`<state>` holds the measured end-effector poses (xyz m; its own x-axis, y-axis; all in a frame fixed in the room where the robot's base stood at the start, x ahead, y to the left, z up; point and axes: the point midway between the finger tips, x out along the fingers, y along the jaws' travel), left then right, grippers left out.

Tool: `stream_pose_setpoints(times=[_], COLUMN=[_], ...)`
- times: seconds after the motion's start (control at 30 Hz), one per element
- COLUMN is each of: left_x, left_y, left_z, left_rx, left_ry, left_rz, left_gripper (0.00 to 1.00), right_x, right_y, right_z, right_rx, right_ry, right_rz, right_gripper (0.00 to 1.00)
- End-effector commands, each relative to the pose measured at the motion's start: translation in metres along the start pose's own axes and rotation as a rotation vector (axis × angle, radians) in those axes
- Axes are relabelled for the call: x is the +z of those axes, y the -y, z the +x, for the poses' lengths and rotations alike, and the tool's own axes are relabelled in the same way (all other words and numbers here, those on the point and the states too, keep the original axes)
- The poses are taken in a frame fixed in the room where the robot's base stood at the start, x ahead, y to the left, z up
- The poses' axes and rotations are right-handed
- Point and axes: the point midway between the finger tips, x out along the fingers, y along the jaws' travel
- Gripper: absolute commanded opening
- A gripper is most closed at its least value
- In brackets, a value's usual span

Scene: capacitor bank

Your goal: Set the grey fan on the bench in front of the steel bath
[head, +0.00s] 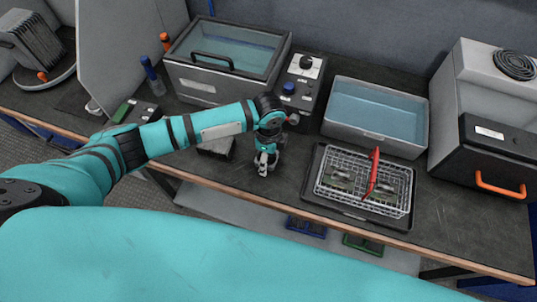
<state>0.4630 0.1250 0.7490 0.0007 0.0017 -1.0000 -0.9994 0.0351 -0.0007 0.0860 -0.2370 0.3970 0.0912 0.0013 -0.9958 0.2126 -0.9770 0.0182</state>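My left gripper (264,168) points down over the front part of the bench (440,220). Its fingers are small and seen from above, so I cannot tell whether they are open or shut. A small grey box-shaped thing (214,146) sits just left of it, partly hidden by my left arm; I cannot tell whether it is the grey fan. A grey finned unit (32,42) stands at the far left. A metal bath (196,84) with a framed clear lid stands behind my arm. An open grey basin (370,137) of water stands further right. My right gripper is out of view.
A control box (302,85) with knobs stands between the two baths. A wire basket (340,190) with a red handle sits on a black tray right of my gripper. A white-and-black unit (480,150) with an orange handle fills the right end. A grey panel (115,50) leans at left.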

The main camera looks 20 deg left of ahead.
Motion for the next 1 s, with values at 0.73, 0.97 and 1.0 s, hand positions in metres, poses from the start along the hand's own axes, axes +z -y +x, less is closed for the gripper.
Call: stream_pose_setpoints(times=[0.73,0.97,1.0], left_x=[-0.001,-0.001,0.0], left_y=[0.001,0.001,0.001], left_z=[-0.083,-0.116,-0.119], left_rx=[-0.004,-0.001,-0.001], left_ry=[-0.001,-0.002,-0.001], left_rz=[0.001,0.0,0.0], left_gripper=[0.79,0.79,0.79], right_x=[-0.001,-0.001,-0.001], right_y=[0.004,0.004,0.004], right_z=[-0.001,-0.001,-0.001], right_rx=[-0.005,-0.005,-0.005], right_ry=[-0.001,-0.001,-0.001], right_rz=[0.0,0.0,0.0], right_gripper=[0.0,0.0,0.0])
